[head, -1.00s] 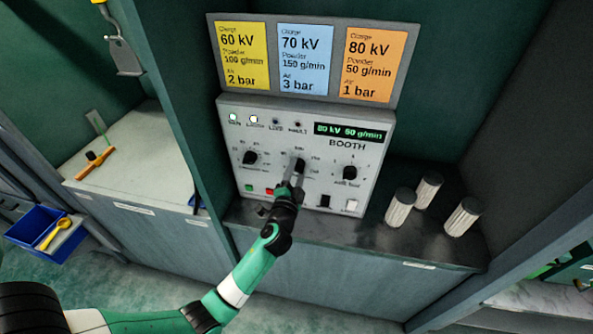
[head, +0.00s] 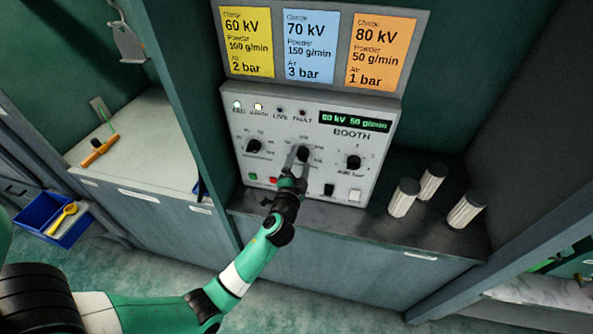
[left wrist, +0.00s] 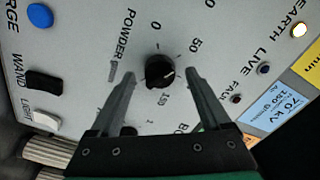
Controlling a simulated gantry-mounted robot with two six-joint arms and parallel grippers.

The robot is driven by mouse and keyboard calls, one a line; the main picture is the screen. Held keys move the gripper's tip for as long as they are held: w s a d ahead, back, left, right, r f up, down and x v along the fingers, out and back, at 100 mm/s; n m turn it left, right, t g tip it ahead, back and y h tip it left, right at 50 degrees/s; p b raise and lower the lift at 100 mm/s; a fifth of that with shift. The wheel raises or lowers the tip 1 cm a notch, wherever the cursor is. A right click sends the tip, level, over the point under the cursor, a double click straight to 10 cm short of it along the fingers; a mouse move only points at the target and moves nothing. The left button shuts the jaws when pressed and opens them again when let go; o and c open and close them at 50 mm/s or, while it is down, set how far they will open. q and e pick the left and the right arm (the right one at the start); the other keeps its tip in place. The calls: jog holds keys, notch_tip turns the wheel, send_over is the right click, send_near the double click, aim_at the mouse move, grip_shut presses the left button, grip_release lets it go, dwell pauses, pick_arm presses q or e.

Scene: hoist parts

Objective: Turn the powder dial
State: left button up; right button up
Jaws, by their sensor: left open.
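The powder dial (left wrist: 159,72) is a black knob with a white pointer line on the booth panel (head: 318,125), with a scale marked 0, 50 and 150. In the head view the dial (head: 303,154) is the middle of three knobs. My left gripper (left wrist: 156,80) is open, with one finger on each side of the dial and a gap visible on both sides. In the head view the left gripper (head: 296,162) reaches the panel from below. The display (head: 355,121) reads 80 kV 50 g/min. My right gripper is out of view.
Two other knobs, left (head: 254,146) and right (head: 353,162), flank the dial. Yellow, blue and orange cards (head: 381,52) sit above. Three pale ribbed cylinders (head: 403,197) stand on the dark counter (head: 335,214) to the right. A blue bin (head: 43,212) is far left.

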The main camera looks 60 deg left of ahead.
pick_arm(q)
jog(key=v, duration=1.1)
